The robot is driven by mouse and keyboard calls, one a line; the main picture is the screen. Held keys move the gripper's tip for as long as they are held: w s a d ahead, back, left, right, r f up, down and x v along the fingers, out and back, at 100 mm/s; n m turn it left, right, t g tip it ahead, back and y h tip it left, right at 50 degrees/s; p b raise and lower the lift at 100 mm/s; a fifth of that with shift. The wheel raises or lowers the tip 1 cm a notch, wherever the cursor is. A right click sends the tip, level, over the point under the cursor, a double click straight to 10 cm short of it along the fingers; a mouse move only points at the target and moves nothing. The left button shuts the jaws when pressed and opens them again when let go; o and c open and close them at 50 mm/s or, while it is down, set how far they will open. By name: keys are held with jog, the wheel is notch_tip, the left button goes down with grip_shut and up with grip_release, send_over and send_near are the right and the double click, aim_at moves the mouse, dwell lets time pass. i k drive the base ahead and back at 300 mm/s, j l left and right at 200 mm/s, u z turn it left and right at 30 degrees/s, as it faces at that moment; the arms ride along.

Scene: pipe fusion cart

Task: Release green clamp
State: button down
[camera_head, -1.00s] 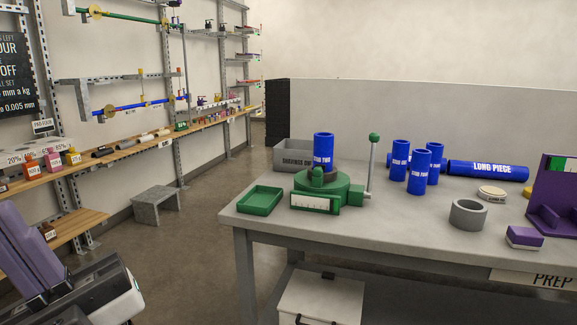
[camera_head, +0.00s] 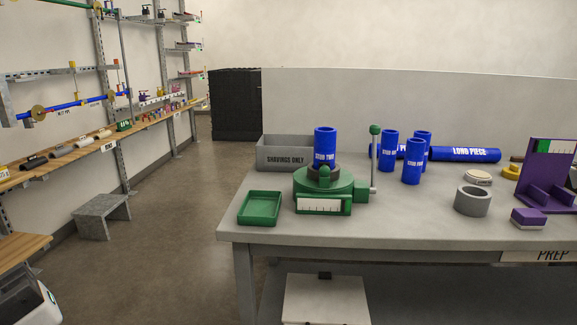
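The green clamp (camera_head: 334,184) stands on the left part of the grey table. It has a round green body, a white scale plate on its front and an upright grey lever (camera_head: 373,160) with a green knob on its right side. A blue pipe piece (camera_head: 325,143) stands upright in the clamp's dark collar. I cannot tell how tightly the clamp holds it. My gripper is not in view.
On the grey table (camera_head: 400,225) are a green tray (camera_head: 260,207), a grey "SHAVINGS ONLY" bin (camera_head: 283,153), several upright blue pieces (camera_head: 412,162), a lying "LONG PIECE" (camera_head: 465,154), a grey ring (camera_head: 472,201) and a purple stand (camera_head: 548,172). Open floor lies left; a grey stool (camera_head: 102,215) stands by the shelves.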

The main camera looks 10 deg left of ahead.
aim_at(323, 167)
jog(key=i+j, duration=0.1)
jog(key=j, duration=0.9)
jog(key=i+j, duration=0.15)
jog(key=j, duration=0.35)
